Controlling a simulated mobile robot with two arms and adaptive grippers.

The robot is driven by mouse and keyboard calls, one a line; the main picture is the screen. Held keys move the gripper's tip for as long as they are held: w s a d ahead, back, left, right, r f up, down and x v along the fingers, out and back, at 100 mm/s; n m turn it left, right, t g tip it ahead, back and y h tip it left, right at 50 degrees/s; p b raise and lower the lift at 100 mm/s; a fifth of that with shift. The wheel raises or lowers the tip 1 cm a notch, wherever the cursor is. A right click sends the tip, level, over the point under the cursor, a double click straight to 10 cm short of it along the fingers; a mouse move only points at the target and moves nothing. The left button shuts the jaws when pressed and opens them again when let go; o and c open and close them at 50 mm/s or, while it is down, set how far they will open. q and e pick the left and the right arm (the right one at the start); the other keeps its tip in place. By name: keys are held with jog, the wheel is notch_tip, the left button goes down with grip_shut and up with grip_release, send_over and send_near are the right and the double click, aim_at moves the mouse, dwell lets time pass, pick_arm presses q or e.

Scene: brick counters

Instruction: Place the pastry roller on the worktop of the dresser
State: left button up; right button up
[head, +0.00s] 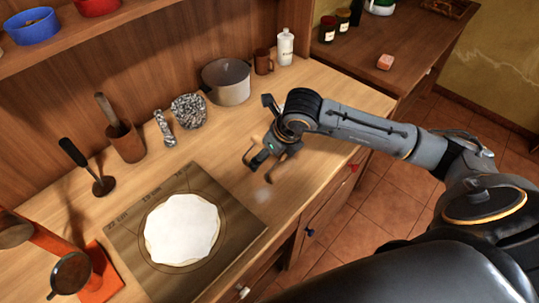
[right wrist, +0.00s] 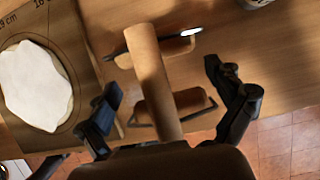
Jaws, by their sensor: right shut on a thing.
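The pastry roller (right wrist: 152,75) is a light wooden piece with a long handle and short cylinders in dark wire frames. It shows in the right wrist view between the fingers of my right gripper (right wrist: 172,103), which is shut on it. In the head view my right gripper (head: 268,150) is over the right part of the wooden worktop (head: 335,98) of the dresser and mostly hides the roller. I cannot tell whether the roller touches the worktop. My left gripper is not in view.
A marked board (head: 128,238) with white dough (head: 182,229) lies left of my right gripper. A pot (head: 227,82), a mug (head: 263,62) and a white bottle (head: 285,47) stand behind it. Utensils stand further left. The worktop's front edge is close, with drawers below.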

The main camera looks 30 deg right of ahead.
aim_at(270, 160)
jog(key=shift+w+d+f, duration=0.3)
jog(key=shift+w+f, duration=0.1)
jog(key=shift+f, duration=0.15)
jog(key=f+p, duration=0.2)
jog(key=f, duration=0.1)
jog(key=shift+w+d, duration=0.15)
jog(key=shift+w, duration=0.05)
jog(key=shift+f, duration=0.3)
jog(key=shift+s+f+b, duration=0.15)
jog(key=shift+f+b, duration=0.4)
jog(key=shift+b, duration=0.05)
jog(key=shift+s+f, duration=0.15)
jog(key=shift+f, duration=0.05)
jog(key=c, duration=0.5)
jog(key=o, duration=1.5)
jog(key=shift+f, duration=0.1)
jog(key=shift+c, duration=0.2)
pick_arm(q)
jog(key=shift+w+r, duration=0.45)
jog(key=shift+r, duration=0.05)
pick_arm(e)
jog(key=shift+w, duration=0.25)
